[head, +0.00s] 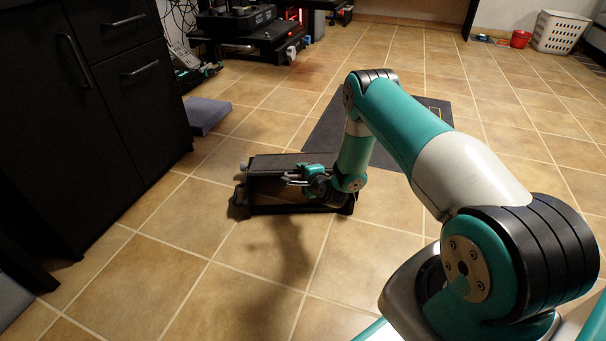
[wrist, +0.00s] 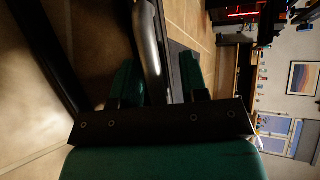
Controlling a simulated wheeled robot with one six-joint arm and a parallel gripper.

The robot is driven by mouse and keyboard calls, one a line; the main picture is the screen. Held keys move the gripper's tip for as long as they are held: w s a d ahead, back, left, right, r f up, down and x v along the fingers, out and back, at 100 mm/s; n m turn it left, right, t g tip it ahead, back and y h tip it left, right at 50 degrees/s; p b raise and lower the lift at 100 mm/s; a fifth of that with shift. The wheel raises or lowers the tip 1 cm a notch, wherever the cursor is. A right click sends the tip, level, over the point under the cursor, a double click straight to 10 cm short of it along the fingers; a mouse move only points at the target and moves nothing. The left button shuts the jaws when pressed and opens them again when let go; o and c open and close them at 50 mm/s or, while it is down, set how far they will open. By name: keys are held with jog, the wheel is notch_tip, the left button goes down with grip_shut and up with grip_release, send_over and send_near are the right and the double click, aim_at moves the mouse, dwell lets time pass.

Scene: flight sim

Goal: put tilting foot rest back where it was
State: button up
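The tilting foot rest (head: 262,185) is a dark, low, box-like frame in the head view. It appears to rest on the tiled floor, right of the black cabinet. My gripper (head: 300,178) is at its top right side, with the arm reaching down to it. In the wrist view, a grey curved bar (wrist: 150,45) of the foot rest runs between the two green fingers of my gripper (wrist: 157,85). Whether both fingers press on the bar is too dark to tell. My gripper and wrist hide part of the foot rest's right side.
The black cabinet (head: 85,100) stands at the left. A dark mat (head: 325,128) lies behind the foot rest, partly hidden by my arm. A grey-blue block (head: 206,115) lies beside the cabinet. A white basket (head: 561,32) and a red bucket (head: 520,39) are far right. The front floor is clear.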

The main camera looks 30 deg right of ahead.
jog(key=p+v, duration=1.2)
jog(key=p, duration=0.4)
jog(key=shift+r, duration=0.2)
